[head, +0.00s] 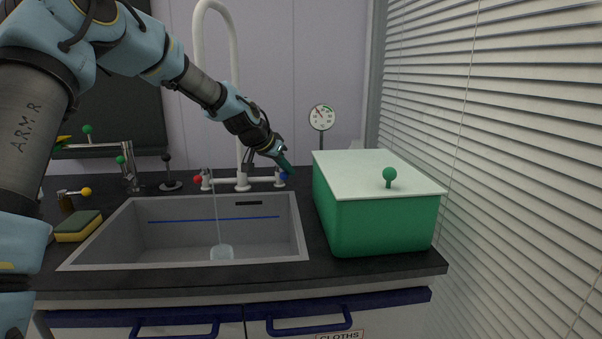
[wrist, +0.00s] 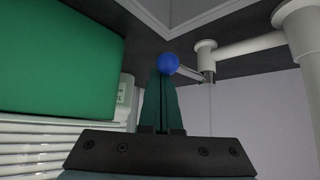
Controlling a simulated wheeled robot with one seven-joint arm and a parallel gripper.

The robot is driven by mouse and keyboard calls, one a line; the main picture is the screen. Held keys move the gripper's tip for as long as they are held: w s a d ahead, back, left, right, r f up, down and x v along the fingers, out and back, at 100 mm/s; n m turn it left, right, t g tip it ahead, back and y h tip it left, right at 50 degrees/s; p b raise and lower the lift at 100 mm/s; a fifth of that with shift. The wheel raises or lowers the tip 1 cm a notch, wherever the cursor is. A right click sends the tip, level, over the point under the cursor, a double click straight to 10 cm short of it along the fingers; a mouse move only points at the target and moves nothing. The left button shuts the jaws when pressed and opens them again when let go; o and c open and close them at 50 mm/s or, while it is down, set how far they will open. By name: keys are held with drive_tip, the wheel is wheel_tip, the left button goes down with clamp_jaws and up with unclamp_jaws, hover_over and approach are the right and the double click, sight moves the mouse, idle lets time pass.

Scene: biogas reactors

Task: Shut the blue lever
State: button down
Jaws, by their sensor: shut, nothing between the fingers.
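The blue lever (head: 284,176) is a blue ball on a short metal rod at the right end of the white tap (head: 242,183) behind the sink. In the wrist view the blue ball (wrist: 169,64) sits at the fingertips, on a rod that runs to the white tap body (wrist: 206,56). My gripper (head: 287,169) reaches down from the upper left, right beside the ball. Its green fingers (wrist: 163,76) are shut with nothing between them. The tips look very close to the ball; I cannot tell if they touch it.
Water (head: 215,215) runs into the grey sink (head: 302,235). A red ball lever (head: 198,179) is at the tap's left end. A green box with a pale lid (head: 380,222) stands close on the right. A sponge (head: 78,227) lies at the left.

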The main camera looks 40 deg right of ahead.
drive_tip(key=shift+w+a, duration=0.1)
drive_tip(key=shift+a, duration=0.1)
idle(0.6)
drive_tip(key=shift+a+r, duration=0.15)
drive_tip(key=s+a+b, duration=0.3)
drive_tip(key=a, duration=0.9)
drive_tip(key=shift+s+r, duration=0.25)
drive_tip(key=shift+r, duration=0.05)
